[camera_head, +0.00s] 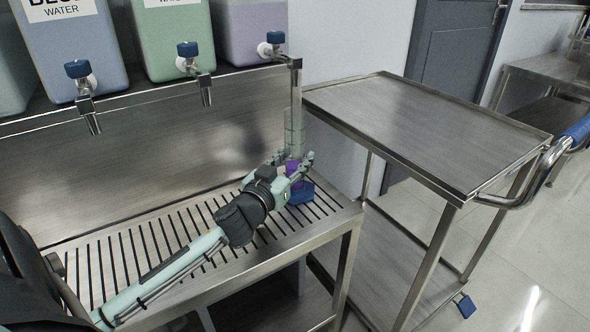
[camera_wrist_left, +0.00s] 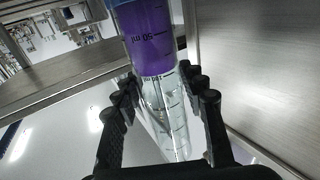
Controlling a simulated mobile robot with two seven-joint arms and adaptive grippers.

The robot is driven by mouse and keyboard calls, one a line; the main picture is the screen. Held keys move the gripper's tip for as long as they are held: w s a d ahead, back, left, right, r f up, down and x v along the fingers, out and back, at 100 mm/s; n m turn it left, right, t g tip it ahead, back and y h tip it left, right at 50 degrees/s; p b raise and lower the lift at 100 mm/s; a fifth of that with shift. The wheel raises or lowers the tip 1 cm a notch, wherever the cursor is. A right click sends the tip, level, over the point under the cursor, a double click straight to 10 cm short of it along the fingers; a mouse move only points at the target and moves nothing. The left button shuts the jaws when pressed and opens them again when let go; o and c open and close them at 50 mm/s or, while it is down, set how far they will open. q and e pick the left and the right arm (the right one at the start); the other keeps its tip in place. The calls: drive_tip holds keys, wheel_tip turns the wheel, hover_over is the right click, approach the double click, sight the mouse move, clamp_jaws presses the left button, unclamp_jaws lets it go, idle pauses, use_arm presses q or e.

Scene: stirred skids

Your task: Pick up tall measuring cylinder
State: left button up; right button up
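The tall measuring cylinder (camera_head: 294,130) stands upright at the right end of the slatted drain bench. It is clear, with purple liquid low down and a blue base (camera_head: 301,192). My left gripper (camera_head: 296,164) reaches it from the left, with its fingers around the cylinder. In the left wrist view the cylinder (camera_wrist_left: 158,60), marked 50 ml at the purple part, runs between the two dark fingers (camera_wrist_left: 160,108). The fingers are apart, with gaps visible on both sides of the glass. My right gripper is not in view.
The slatted bench (camera_head: 120,255) has a steel back panel. Water containers (camera_head: 172,40) with blue taps (camera_head: 188,50) stand above it. A steel trolley (camera_head: 425,130) with a bare top stands to the right, its blue-gripped handle (camera_head: 578,130) at the far side.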

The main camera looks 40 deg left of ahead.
use_arm(q)
drive_tip(key=c, duration=0.7)
clamp_jaws()
drive_tip(key=shift+r, duration=0.15)
